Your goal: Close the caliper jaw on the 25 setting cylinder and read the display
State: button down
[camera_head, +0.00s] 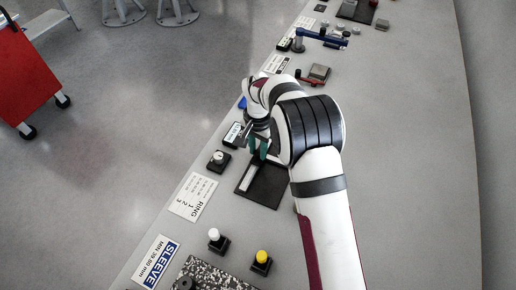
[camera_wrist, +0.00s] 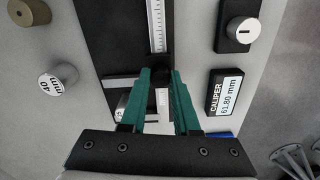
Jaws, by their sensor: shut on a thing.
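The caliper's white scale (camera_wrist: 156,25) runs along a black base plate (camera_wrist: 112,20); in the head view the scale (camera_head: 247,178) shows beside my gripper (camera_head: 257,152). In the wrist view my gripper (camera_wrist: 161,76) has its green fingers shut on a small black part, the caliper's sliding jaw (camera_wrist: 159,68). The caliper display (camera_wrist: 225,94) reads 61.80 mm. A grey cylinder (camera_wrist: 50,84) at the left carries a mark that looks like 40. A brownish cylinder (camera_wrist: 30,12) shows no readable mark.
A round knob on a black block (camera_wrist: 243,33) stands near the display. In the head view, ring (camera_head: 193,195) and sleeve (camera_head: 156,262) cards, a white-topped post (camera_head: 214,236) and a yellow-topped post (camera_head: 262,257) lie nearer. The counter right of my arm is clear.

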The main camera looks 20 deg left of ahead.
jog(key=shift+w, duration=1.85)
jog(key=c, duration=0.6)
grip_release()
jog(key=shift+c, duration=0.2)
notch_tip(320, 180, up, 16)
jog(key=shift+f, duration=0.1)
